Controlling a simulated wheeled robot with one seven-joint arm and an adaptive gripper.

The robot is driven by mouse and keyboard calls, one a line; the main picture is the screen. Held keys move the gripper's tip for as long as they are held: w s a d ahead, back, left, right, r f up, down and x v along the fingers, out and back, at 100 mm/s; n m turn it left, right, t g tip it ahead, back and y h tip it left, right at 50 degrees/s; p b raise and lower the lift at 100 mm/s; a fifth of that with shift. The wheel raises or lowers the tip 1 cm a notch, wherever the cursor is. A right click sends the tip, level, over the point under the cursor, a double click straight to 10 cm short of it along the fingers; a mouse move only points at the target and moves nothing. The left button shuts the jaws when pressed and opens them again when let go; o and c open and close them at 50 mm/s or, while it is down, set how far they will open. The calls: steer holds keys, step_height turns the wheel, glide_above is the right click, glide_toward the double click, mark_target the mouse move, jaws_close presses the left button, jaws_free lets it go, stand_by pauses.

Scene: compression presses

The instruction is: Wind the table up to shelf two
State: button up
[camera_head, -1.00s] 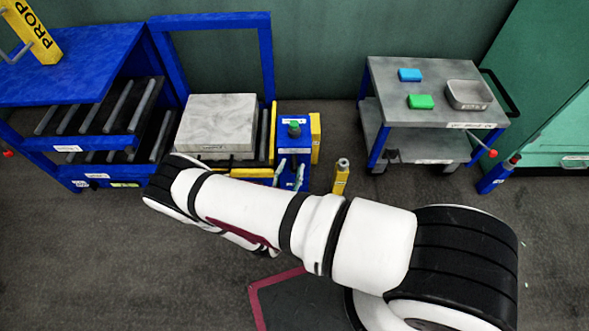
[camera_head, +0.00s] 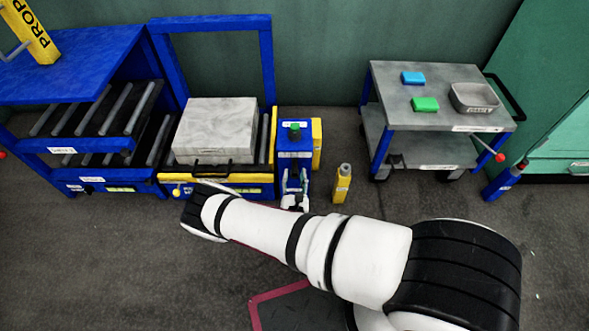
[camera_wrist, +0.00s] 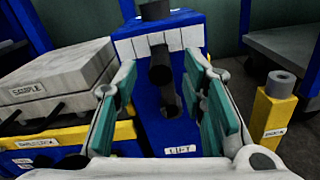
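The lift table (camera_head: 264,165), yellow-edged with a blue front, carries a pale grey slab (camera_head: 215,128). The slab also shows in the wrist view (camera_wrist: 45,82), labelled SAMPLE. A blue post (camera_head: 295,152) with a green-tipped top stands at the table's right side. In the wrist view this post (camera_wrist: 150,130) bears a LIFT label and dark round parts in its front. My gripper (camera_wrist: 160,72) is open and empty, its teal-padded fingers spread in front of the post. The blue rack (camera_head: 62,144) at left has two roller levels; the table sits low beside it.
A short yellow post (camera_head: 342,184) with a grey top stands right of the blue post. A grey cart (camera_head: 440,113) with blue and green blocks and a tray is at right. A blue frame (camera_head: 268,65) rises behind the table.

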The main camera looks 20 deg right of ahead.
mark_target(294, 162)
steer(key=shift+b+x, duration=0.5)
steer(key=shift+x, duration=1.65)
jaws_close()
